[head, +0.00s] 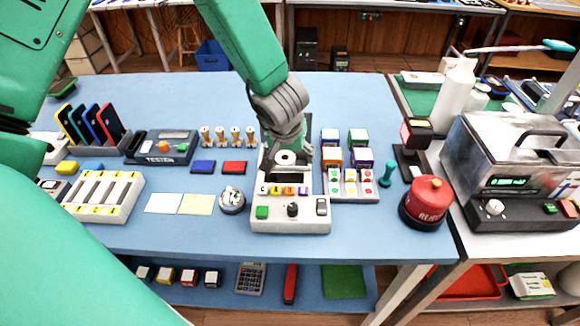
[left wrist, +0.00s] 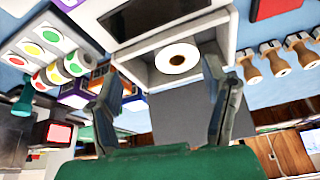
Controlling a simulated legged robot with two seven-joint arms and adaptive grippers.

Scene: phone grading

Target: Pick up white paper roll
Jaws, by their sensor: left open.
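The white paper roll (head: 286,158) sits in the top of the light grey label printer (head: 290,226) at the middle of the table. In the left wrist view the roll (left wrist: 177,58) shows its round white end and dark core hole, within the printer's housing (left wrist: 203,28). My left gripper (head: 287,143) is above and just behind the roll in the head view. In the left wrist view its two fingers (left wrist: 166,88) are spread apart with nothing between them, and the roll lies beyond their tips. My right gripper is not in view.
Small coloured boxes (head: 332,157) and a sticker-roll tray (head: 350,184) stand right of the printer. Wooden-handled stamps (head: 228,137) stand left of it. A red reject button (head: 427,199) is near the table's right end.

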